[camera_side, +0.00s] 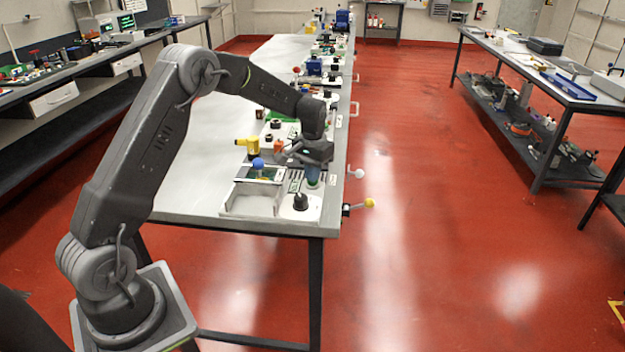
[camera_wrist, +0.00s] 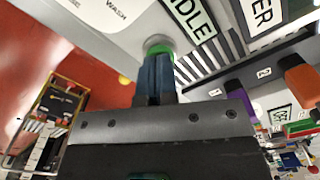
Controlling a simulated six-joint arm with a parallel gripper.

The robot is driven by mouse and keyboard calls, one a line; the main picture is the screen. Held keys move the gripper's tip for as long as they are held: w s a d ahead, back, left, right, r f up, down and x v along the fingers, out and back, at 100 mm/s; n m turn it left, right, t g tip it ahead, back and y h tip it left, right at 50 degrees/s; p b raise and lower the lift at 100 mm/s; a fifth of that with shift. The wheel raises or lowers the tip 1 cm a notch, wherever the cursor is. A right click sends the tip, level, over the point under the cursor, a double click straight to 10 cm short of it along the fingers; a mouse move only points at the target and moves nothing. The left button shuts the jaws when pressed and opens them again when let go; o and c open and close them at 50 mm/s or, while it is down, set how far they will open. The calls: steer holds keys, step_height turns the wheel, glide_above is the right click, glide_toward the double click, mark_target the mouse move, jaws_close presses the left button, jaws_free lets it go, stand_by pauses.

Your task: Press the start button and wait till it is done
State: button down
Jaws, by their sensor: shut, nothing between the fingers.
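My gripper (camera_wrist: 155,60) is shut, with its two blue-grey fingers together and nothing between them. Its tips are at a round green button (camera_wrist: 158,47) with a grey collar, on a white panel (camera_wrist: 120,20). The fingers cover part of the button. I cannot tell whether the tips press it or only sit close to it. A label (camera_wrist: 190,18) beside the button reads "IDLE", its first letter partly cut off. In the side view my gripper (camera_side: 313,174) points down over the front end of the long bench, and the button is hidden there.
A white box with a black knob (camera_side: 300,201) and a grey tray (camera_side: 250,204) sit at the bench's front end. A yellow device (camera_side: 247,146) and a blue ball-topped lever (camera_side: 258,163) stand left of my gripper. Orange (camera_wrist: 300,75) and purple (camera_wrist: 308,103) parts show at the right in the wrist view.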

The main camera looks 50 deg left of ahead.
steer(key=shift+f, duration=0.45)
steer(key=shift+r, duration=3.05)
